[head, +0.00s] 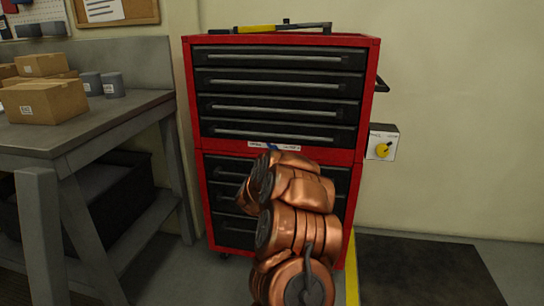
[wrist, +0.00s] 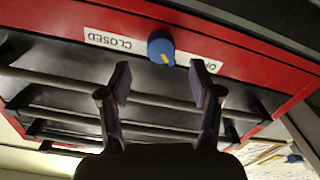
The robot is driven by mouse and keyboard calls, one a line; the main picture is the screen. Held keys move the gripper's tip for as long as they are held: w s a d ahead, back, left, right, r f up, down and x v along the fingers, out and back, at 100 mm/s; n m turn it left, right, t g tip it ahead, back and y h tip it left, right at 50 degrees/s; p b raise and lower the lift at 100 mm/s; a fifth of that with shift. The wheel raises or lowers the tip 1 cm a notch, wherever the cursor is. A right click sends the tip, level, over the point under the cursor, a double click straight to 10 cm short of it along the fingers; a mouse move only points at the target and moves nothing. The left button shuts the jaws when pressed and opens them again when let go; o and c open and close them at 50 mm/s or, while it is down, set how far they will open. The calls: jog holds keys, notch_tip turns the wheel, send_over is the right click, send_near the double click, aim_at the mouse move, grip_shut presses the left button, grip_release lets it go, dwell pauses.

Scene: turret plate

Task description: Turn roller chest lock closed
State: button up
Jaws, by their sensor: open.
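The red roller chest (head: 371,100) stands against the wall, with its lock on the red band between the upper and lower drawers. The lock is a blue knob (wrist: 160,46) with a yellow mark on its lower edge in the wrist view, slightly right of centre. An upside-down CLOSED label (wrist: 114,41) is left of it and a partly hidden OPEN label (wrist: 207,67) right of it. My gripper (wrist: 160,80) is open and empty, its fingertips on either side of the knob but apart from it. In the head view my arm hides the gripper; the knob (head: 275,148) just shows.
A grey workbench (head: 80,127) with cardboard boxes (head: 43,101) stands at left. A wall box with a yellow knob (head: 383,150) is right of the chest. Tools (head: 270,28) lie on the chest top. A dark mat (head: 425,270) covers open floor at right.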

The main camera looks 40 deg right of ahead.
jog(key=shift+b+x, duration=0.35)
jog(key=shift+x, duration=2.2)
jog(key=shift+a, duration=0.1)
jog(key=c, duration=1.1)
